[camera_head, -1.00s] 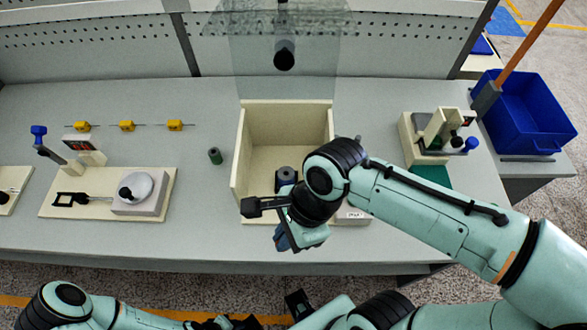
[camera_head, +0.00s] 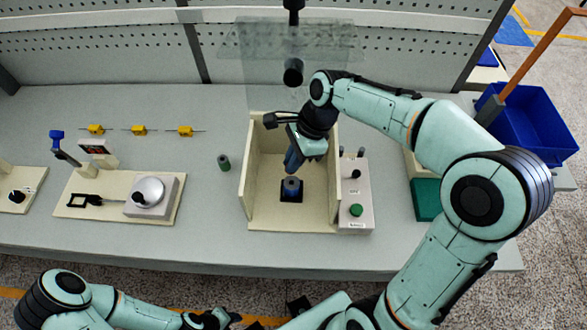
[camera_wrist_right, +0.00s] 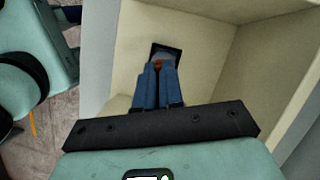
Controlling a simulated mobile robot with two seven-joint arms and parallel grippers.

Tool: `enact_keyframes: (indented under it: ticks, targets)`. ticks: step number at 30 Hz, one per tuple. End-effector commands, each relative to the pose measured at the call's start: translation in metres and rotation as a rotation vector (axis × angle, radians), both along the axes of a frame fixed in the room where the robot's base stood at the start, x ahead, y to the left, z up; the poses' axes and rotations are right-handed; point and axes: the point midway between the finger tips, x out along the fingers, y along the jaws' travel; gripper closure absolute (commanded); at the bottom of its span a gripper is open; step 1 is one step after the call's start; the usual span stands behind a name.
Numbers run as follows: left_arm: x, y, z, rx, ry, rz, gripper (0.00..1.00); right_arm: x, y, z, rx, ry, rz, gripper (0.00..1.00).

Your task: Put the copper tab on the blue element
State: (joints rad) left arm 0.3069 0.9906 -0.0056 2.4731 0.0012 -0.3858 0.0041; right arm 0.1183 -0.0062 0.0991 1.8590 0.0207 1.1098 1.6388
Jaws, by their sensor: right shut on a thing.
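The blue element (camera_head: 292,186) stands upright on a dark square base on the floor of the open-topped cream box. In the right wrist view it is mostly hidden behind my fingertips, with the dark base (camera_wrist_right: 176,53) around it. My right gripper (camera_head: 291,168) reaches into the box, its blue fingers pointing down just behind and above the element. It is shut on the copper tab (camera_wrist_right: 157,65), a small orange-brown spot between the fingertips. I cannot tell whether the tab touches the element. My left gripper (camera_head: 213,319) is low at the bottom edge, its jaws unclear.
The cream box walls (camera_head: 246,190) stand close around my right gripper. A clear panel (camera_head: 272,75) rises behind. A control box with a green button (camera_head: 356,210) adjoins on the right. A green cylinder (camera_head: 224,163) stands left of the box. The bench front is clear.

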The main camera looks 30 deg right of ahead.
Motion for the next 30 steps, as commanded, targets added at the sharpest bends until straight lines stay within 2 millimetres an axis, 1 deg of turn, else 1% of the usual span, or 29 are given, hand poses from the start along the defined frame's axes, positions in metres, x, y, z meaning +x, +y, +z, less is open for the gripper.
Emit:
enact_keyframes:
  ticks: [1,5,12,15,23,27,28,29,30]
  targets:
    - [-0.003,0.0,-0.004,0.0,0.004,0.0,0.57,-0.002,0.0,-0.009,0.001,0.004,0.0,1.0]
    - [-0.004,0.0,-0.006,0.0,0.006,0.0,0.57,-0.002,0.0,-0.018,0.0,0.005,0.0,1.0]
    - [-0.008,0.0,-0.011,0.0,0.01,0.0,0.57,-0.003,0.001,-0.056,0.001,0.005,0.0,1.0]
    - [-0.006,0.0,-0.009,0.0,0.008,0.001,0.57,0.001,-0.001,-0.061,0.001,0.003,-0.001,1.0]
    - [-0.007,0.0,-0.009,0.0,0.008,0.0,0.57,0.001,-0.001,-0.062,0.0,0.001,-0.001,1.0]
    - [-0.008,0.0,-0.012,0.0,0.01,0.0,0.57,0.001,-0.001,-0.066,0.0,0.002,0.0,1.0]
    - [-0.008,0.0,-0.011,0.0,0.009,0.0,0.57,0.001,-0.001,-0.065,0.0,0.001,-0.001,0.83]
    - [-0.008,0.0,-0.011,0.0,0.009,0.0,0.57,0.001,-0.001,-0.065,0.0,0.001,-0.001,0.73]
    - [-0.007,0.0,-0.011,0.0,0.009,0.0,0.57,0.001,-0.001,-0.065,0.0,0.002,0.0,0.67]
